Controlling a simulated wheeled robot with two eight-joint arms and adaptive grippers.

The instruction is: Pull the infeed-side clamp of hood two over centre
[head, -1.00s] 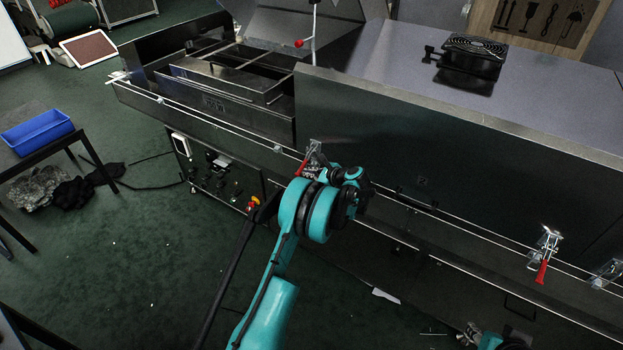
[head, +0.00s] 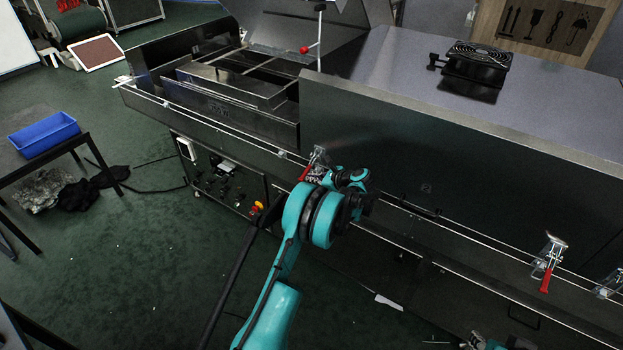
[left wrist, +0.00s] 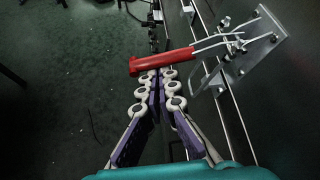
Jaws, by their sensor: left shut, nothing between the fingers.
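The clamp at the left end of the long hood has a red handle (head: 304,172) and a metal bracket (head: 319,153) on the hood's lower edge. In the left wrist view its red handle (left wrist: 162,61) lies nearly level, joined by metal rods to the bracket (left wrist: 268,48) on the right. My left gripper (left wrist: 159,77) is shut and empty, its fingertips right at the handle's near side; I cannot tell whether they touch. In the head view my left arm hides most of that gripper. Part of my right arm shows at the bottom edge; its jaws are unclear.
Two more red-handled clamps, one (head: 546,272) and another (head: 611,283), sit farther right along the dryer. A thin rail (head: 480,243) runs along its front. A black fan unit (head: 474,70) stands on top. A blue bin (head: 43,134) is on a table at left. Floor in front is mostly clear.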

